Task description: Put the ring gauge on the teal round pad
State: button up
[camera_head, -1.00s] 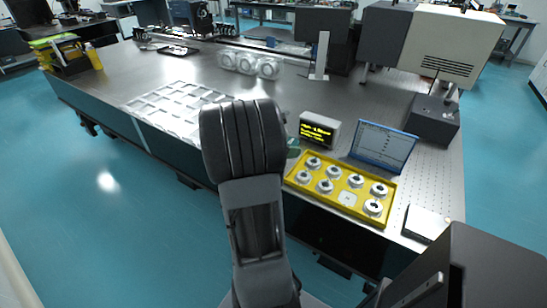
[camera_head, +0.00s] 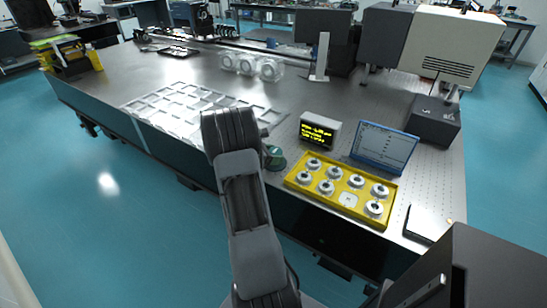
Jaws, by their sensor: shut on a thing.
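My arm rises from the bottom and its dark wrist covers the table's front edge left of the yellow tray. The gripper at its end is hidden behind the wrist, so I cannot see its jaws or anything in them. The teal round pad (camera_head: 277,164) shows just right of the wrist, partly covered; a small dark shape overlaps its upper part, too small to name. The yellow tray (camera_head: 292,184) holds several round silver ring-like parts with dark centres; one place in its front row shows only a pale square. I cannot pick out the ring gauge apart from these.
A small display with yellow text (camera_head: 319,131) and a blue-framed screen (camera_head: 384,146) stand behind the tray. A pale grid frame (camera_head: 165,104) lies left of the wrist. A clear holder with three rings (camera_head: 250,66) stands farther back. Bare table (camera_head: 300,92) lies between.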

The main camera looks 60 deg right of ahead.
jog(key=shift+f, duration=0.35)
jog(key=shift+f, duration=0.15)
